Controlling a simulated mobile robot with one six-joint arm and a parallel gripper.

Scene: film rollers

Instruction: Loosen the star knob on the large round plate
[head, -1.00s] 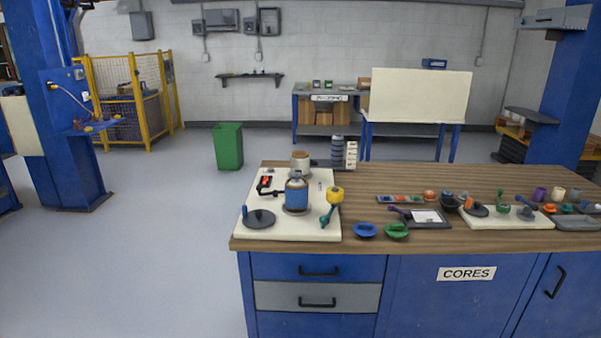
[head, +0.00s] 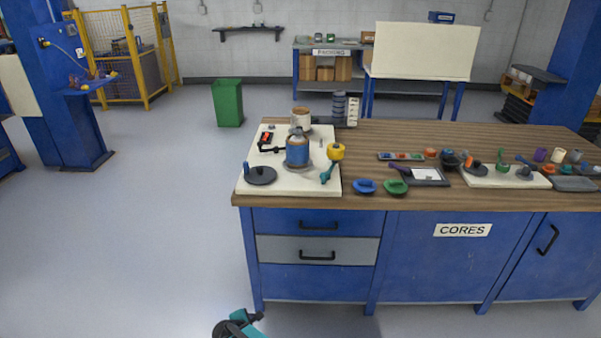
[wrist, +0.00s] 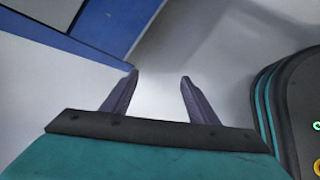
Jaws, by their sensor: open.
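On a cream board (head: 258,190) at the bench's left end, a blue roller (head: 297,152) stands upright on a grey round plate (head: 287,166). A small grey piece (head: 297,131) tops the roller; I cannot tell if it is a star knob. A dark round disc (head: 262,176) with a blue peg lies at the board's front left. Which disc is the large round plate is unclear. My gripper (wrist: 158,80) is open and empty in the wrist view, its two purple fingers apart above the floor, away from the board.
Blue (head: 364,186) and green (head: 395,187) dishes sit near the bench's front edge. Floor left of the bench is clear; a green bin (head: 228,103) stands behind.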

